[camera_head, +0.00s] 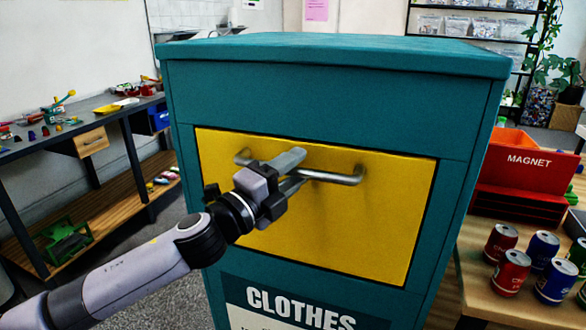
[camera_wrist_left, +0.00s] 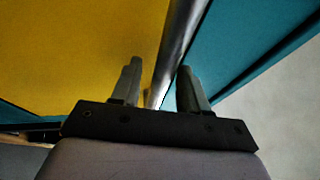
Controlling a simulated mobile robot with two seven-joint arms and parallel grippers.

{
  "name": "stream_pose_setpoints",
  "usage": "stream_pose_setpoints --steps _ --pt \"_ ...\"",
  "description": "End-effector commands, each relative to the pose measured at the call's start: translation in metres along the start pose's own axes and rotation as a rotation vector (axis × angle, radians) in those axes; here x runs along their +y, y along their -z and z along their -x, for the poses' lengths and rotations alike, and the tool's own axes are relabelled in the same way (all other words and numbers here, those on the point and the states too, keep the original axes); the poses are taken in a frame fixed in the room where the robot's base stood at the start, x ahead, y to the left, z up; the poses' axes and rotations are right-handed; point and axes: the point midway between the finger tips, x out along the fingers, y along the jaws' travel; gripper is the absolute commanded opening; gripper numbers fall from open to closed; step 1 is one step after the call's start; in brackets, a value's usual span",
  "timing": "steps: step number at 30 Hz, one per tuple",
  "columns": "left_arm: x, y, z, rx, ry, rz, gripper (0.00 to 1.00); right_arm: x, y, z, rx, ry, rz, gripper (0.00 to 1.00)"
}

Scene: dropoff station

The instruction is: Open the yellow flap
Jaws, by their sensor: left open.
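The yellow flap (camera_head: 390,220) is set in the front of a teal clothes bin (camera_head: 330,105) and looks shut, lying about level with the front. A metal bar handle (camera_head: 335,178) runs across its upper part. My left gripper (camera_head: 292,170) is at the left half of the handle and hides part of it. In the left wrist view the handle (camera_wrist_left: 180,45) passes between the two open fingers (camera_wrist_left: 158,90), with the yellow flap (camera_wrist_left: 70,50) behind. I cannot tell whether a finger touches the bar. My right gripper is not in view.
A wooden table (camera_head: 480,285) at the right holds several cans (camera_head: 510,272) and a red magnet box (camera_head: 525,165). A workbench (camera_head: 85,130) with small items stands at the left. Grey floor shows between the workbench and the bin.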

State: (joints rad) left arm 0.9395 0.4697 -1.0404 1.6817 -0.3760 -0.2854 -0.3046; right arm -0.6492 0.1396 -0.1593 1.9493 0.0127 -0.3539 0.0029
Motion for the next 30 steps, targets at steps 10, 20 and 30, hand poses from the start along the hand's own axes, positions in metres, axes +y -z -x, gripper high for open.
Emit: stream_pose_setpoints --steps 10,20,30 --pt "0.0 0.0 -0.002 0.001 0.0 0.0 0.25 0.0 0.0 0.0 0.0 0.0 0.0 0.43" --pt "0.001 0.001 0.0 0.001 0.003 -0.001 0.0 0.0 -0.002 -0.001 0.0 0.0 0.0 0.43" --pt "0.009 0.009 0.019 0.002 0.067 -0.026 0.0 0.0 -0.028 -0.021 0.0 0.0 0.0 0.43"
